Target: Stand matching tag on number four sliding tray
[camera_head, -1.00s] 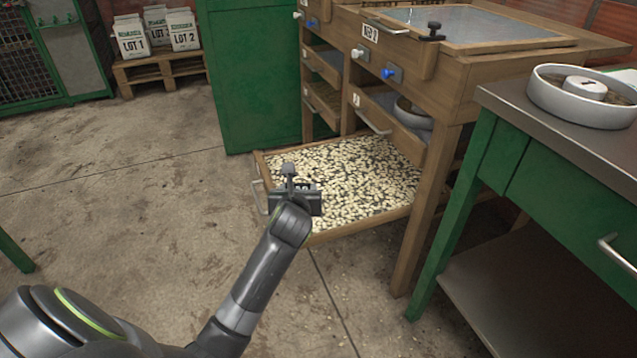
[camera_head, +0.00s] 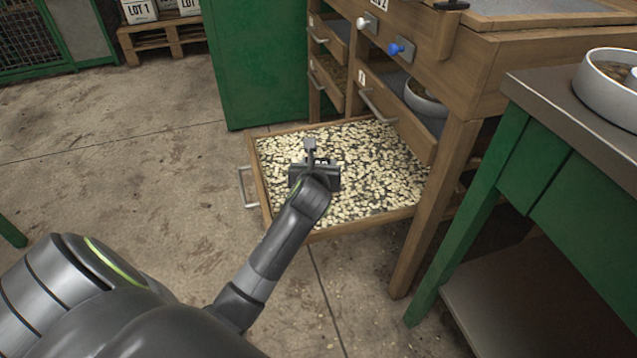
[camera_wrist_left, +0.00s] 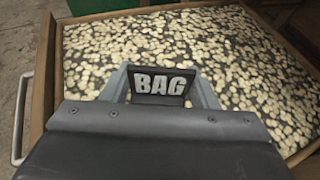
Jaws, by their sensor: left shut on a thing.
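A wooden sliding tray (camera_head: 262,190) full of pale beans is pulled out low from the wooden machine; its number does not show. It also fills the left wrist view (camera_wrist_left: 45,75). My left gripper (camera_head: 311,150) is over the tray's bean bed, nearer its left side. In the left wrist view its fingers (camera_wrist_left: 160,84) are shut on a dark tag (camera_wrist_left: 161,86) with the pale word BAG facing the camera. The tag looks upright; whether it touches the beans I cannot tell. My right gripper is not in view.
The wooden machine frame (camera_head: 459,150) rises behind and right of the tray, with knobs and further drawers above. A green bench (camera_head: 545,110) with a round white dish (camera_head: 612,88) stands at the right. Concrete floor is clear at left.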

